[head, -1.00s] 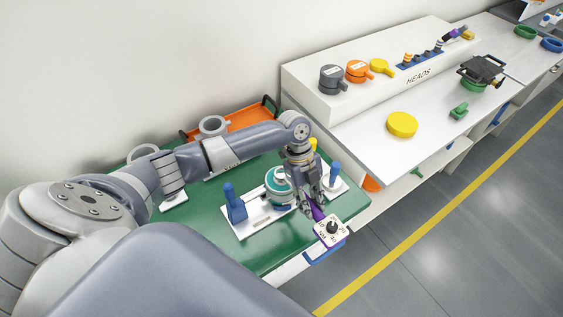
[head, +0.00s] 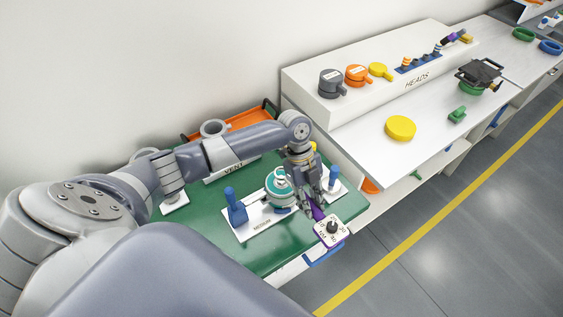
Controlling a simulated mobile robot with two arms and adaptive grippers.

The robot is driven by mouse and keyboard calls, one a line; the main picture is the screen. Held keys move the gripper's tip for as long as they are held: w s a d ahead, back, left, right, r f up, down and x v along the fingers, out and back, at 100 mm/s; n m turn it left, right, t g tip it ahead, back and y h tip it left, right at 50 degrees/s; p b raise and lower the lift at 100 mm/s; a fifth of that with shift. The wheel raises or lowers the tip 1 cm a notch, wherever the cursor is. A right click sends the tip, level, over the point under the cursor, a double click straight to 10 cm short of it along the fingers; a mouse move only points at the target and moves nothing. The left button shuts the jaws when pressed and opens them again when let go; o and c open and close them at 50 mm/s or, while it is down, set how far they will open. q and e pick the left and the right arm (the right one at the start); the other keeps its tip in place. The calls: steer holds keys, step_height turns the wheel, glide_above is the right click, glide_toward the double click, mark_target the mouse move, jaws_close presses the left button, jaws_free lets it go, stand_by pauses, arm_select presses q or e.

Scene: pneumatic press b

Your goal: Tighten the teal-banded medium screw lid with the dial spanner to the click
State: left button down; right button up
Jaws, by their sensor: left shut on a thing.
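The teal-banded medium screw lid (head: 280,188) sits on a white fixture plate (head: 254,228) on the green table, between two blue posts. My left gripper (head: 316,206) is shut on the purple handle of the dial spanner (head: 331,230), just right of the lid. The spanner's white dial face, with a dark knob, points up beyond the table's front edge. The spanner and the lid look apart, though my gripper hides part of the space between them. My right gripper is not in view.
Blue posts (head: 236,207) and (head: 333,177) stand either side of the lid. An orange tray (head: 240,122) lies behind my arm. A white bench to the right holds a yellow disc (head: 400,128) and a raised shelf with grey (head: 331,83) and orange (head: 357,75) heads.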

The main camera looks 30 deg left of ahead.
arm_select(q)
steer(key=shift+r+p, duration=0.5)
steer(key=shift+r, duration=2.25)
steer(key=shift+d, duration=0.1)
steer(key=shift+s+d+r, duration=0.3)
steer(key=shift+d+r, duration=0.2)
steer(key=shift+d, duration=0.25)
steer(key=shift+s+d+r, duration=0.35)
steer(key=shift+d+r, duration=0.15)
steer(key=shift+d, duration=0.25)
steer(key=shift+s+d+r, duration=0.3)
steer(key=shift+d+r, duration=0.2)
steer(key=shift+d, duration=0.25)
